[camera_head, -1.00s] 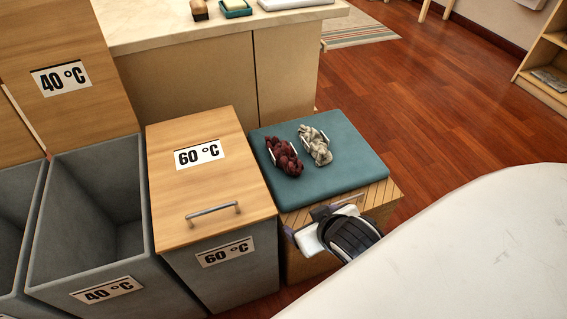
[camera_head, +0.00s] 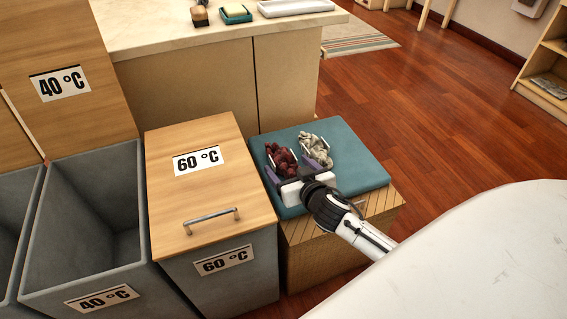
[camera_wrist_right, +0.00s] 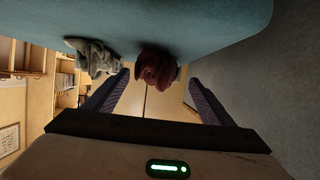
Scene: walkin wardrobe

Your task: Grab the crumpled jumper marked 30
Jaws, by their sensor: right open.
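Two crumpled garments lie on the teal cushion (camera_head: 350,168). The dark red one (camera_head: 281,160) is on the left and the grey-white one (camera_head: 316,150) on the right. Each has a white tag; no number is readable, so I cannot tell which is marked 30. My right gripper (camera_head: 289,172) is open at the near side of the red garment, its fingers apart around that garment's near end in the picture. In the right wrist view the red garment (camera_wrist_right: 157,68) lies ahead between the open fingers, and the grey-white one (camera_wrist_right: 92,57) is off to the left. My left gripper is out of view.
The cushion tops a wooden box (camera_head: 330,240). A closed 60 °C bin (camera_head: 205,190) stands directly left of it, with an open 40 °C bin (camera_head: 85,270) further left. A counter (camera_head: 200,28) is behind. Open floor lies to the right.

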